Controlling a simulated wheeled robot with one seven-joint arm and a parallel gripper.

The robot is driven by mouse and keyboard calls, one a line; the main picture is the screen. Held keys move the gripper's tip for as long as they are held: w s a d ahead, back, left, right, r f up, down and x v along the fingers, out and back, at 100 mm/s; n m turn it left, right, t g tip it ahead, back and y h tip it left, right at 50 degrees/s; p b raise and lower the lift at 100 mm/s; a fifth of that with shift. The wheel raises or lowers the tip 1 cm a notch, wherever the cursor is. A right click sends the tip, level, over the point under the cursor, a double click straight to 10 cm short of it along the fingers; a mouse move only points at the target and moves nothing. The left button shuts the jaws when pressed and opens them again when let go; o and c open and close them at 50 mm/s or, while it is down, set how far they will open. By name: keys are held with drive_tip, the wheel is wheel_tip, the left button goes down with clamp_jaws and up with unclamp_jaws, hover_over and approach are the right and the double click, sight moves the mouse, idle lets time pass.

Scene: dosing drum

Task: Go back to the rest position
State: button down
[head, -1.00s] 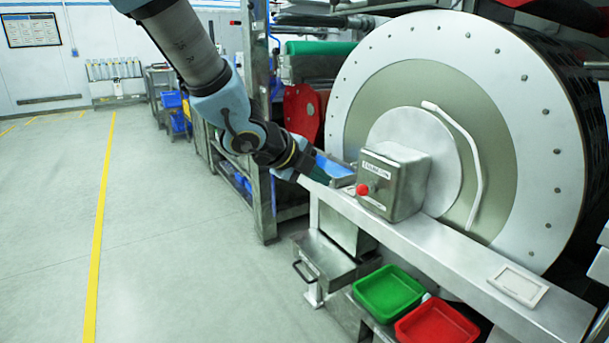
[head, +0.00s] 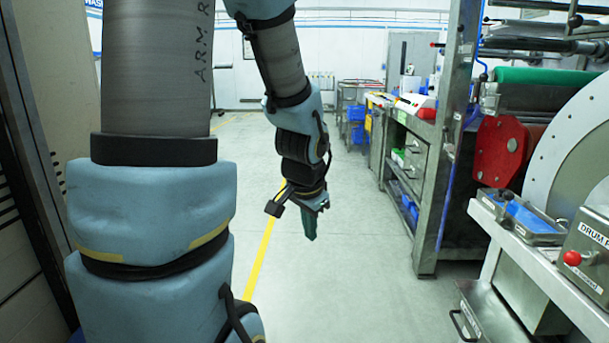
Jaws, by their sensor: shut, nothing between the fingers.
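My gripper (head: 311,232) hangs pointing down at the end of my arm, near the middle of the head view. It is over the open floor, left of the machine, and touches nothing. Its fingers look shut and nothing shows between them. My arm's thick links fill the left part of the view.
The drum machine (head: 590,140) stands at the right. On its ledge are a blue-topped metal tray (head: 530,218) and a control box with a red button (head: 572,258). A metal workbench (head: 410,160) stands farther back. The floor (head: 350,270) between is clear, with a yellow line (head: 262,255).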

drive_tip(key=s+a+f+n+g, duration=0.1)
drive_tip(key=s+a+n+g, duration=0.2)
drive_tip(key=s+a+n, duration=0.5)
wheel_tip(320, 180, up, 14)
drive_tip(key=w+p, duration=0.1)
drive_tip(key=p, duration=1.2)
drive_tip(key=shift+w+f+y+p, duration=0.2)
drive_tip(key=shift+w+y+p, duration=0.1)
drive_tip(key=shift+w+p, duration=0.1)
drive_tip(key=shift+d, duration=0.2)
